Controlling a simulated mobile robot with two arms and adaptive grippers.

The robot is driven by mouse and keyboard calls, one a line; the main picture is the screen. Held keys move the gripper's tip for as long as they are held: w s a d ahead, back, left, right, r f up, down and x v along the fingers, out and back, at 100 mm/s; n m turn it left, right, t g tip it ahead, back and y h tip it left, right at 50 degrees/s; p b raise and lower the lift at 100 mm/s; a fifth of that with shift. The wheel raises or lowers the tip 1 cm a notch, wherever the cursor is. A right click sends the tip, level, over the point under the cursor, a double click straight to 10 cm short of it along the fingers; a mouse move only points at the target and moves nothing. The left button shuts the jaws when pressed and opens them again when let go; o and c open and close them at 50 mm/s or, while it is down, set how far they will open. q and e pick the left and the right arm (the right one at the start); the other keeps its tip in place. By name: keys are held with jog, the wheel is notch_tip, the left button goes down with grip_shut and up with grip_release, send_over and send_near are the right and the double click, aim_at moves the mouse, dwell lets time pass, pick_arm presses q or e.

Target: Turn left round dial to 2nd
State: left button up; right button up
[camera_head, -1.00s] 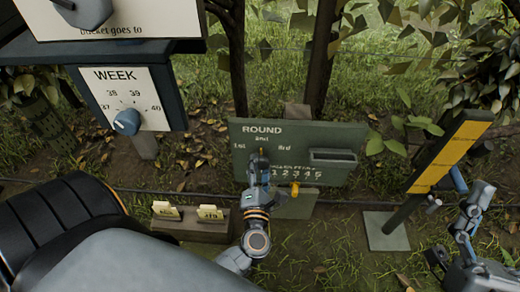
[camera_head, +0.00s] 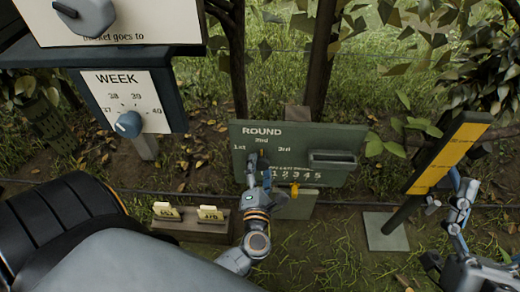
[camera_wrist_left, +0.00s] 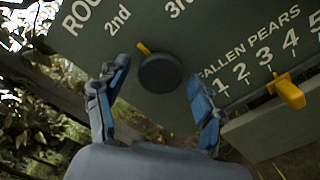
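The green ROUND board (camera_head: 335,178) stands ahead, with labels 1st, 2nd and 3rd. Its round dial (camera_wrist_left: 160,73) is a dark knob with a yellow pointer (camera_wrist_left: 143,47). In the left wrist view the pointer aims about at the 2nd label (camera_wrist_left: 117,18). In the head view the knob is mostly hidden by my left gripper (camera_head: 258,166). In the left wrist view my left gripper (camera_wrist_left: 154,78) is open, its blue-padded fingers apart on either side of the knob with no visible contact. My right gripper (camera_head: 464,190) is at the right, away from the board; its opening is unclear.
A yellow fallen-pears pointer (camera_wrist_left: 288,92) sits below numbers on the same board. A WEEK panel (camera_head: 128,100) with a blue dial is at left. A wooden block with two tags (camera_head: 190,228) lies below. A yellow-and-black post (camera_head: 440,165) stands at right.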

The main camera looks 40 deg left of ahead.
pick_arm(q)
jog(key=v, duration=1.2)
dwell(0.3)
